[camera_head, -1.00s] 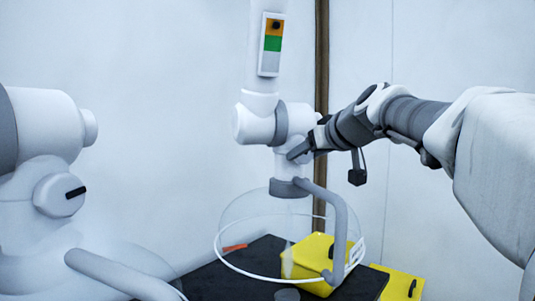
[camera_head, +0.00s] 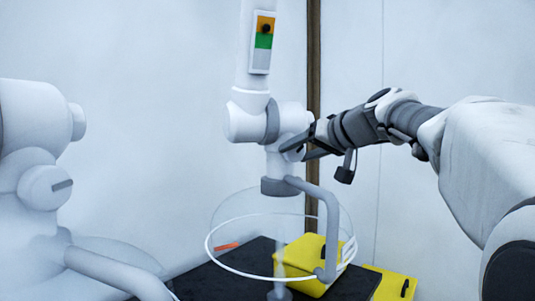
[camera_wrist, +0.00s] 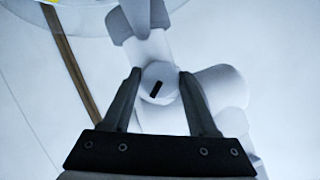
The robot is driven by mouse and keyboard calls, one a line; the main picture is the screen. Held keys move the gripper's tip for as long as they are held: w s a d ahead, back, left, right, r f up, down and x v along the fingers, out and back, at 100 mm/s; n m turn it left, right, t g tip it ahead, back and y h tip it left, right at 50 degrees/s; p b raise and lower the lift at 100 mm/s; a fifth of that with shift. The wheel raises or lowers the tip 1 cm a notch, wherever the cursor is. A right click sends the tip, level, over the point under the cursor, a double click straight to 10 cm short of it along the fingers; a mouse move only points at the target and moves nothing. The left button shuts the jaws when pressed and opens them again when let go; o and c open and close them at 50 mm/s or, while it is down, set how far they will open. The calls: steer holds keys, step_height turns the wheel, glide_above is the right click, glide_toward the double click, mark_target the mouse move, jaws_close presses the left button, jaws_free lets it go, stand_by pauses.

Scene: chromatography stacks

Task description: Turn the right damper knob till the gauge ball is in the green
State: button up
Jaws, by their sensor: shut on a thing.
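The right damper knob (camera_wrist: 165,76) is a white round cap with a black slanted bar mark. In the wrist view it sits between the two fingertips of my gripper (camera_wrist: 158,78), which is shut on it. In the head view my gripper (camera_head: 299,147) reaches in from the right to the right arm's white joint, and the fingers hide most of the knob. The right gauge (camera_head: 261,43) is an upright strip on the tube above, orange on top, green in the middle, pale below. Its dark ball (camera_head: 266,28) is in the lower orange, just above the green.
The right arm's clear hood (camera_head: 222,212) with a grey handle (camera_head: 333,225) hangs below. A yellow box (camera_head: 295,258) stands on the black surface under it. At left is another white arm with its own knob (camera_head: 45,187). A brown vertical strip (camera_head: 313,60) runs behind my gripper.

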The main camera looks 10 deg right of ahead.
steer(key=o, duration=1.3)
steer(key=shift+o, duration=0.2)
steer(key=p+v, duration=0.2)
steer(key=v, duration=1.5)
steer(key=shift+s+r, duration=0.1)
steer(key=shift+s, duration=0.05)
